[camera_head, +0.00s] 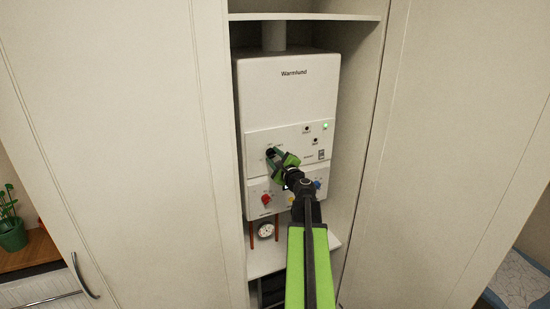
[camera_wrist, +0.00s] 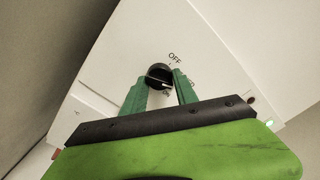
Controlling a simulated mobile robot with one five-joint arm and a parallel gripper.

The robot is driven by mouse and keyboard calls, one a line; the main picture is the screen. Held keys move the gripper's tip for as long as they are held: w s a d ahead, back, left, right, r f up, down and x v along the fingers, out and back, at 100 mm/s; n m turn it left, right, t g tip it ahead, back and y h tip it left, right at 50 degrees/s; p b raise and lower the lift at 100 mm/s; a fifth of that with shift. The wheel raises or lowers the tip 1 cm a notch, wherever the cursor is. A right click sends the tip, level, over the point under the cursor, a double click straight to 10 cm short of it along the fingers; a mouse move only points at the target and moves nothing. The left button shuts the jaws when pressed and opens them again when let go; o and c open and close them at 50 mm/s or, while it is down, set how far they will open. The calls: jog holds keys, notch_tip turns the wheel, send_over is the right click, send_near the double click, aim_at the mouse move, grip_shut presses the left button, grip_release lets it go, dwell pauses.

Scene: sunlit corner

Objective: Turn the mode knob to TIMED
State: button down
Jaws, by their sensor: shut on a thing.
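The mode knob (camera_wrist: 158,76) is a round black knob with a pale pointer line, on the white front panel of the Warmlund boiler (camera_head: 288,95). In the head view the knob (camera_head: 270,153) shows at the left of the panel, partly behind my gripper (camera_head: 275,157). In the wrist view my green gripper (camera_wrist: 160,82) has one finger on each side of the knob and is shut on it. "OFF" reads above the knob. Other labels to its right and below are partly hidden by the fingers, so I cannot read the pointer's setting for sure.
A green light (camera_head: 325,126) glows on the panel's right. Below are a red knob (camera_head: 266,198), a yellow knob (camera_head: 290,201) and a blue knob (camera_head: 317,184). A round gauge (camera_head: 266,230) sits beneath. Cabinet walls (camera_head: 222,150) stand close on both sides.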

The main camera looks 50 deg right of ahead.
jog(key=shift+n, duration=0.6)
jog(key=c, duration=0.9)
grip_release()
jog(key=shift+c, duration=0.2)
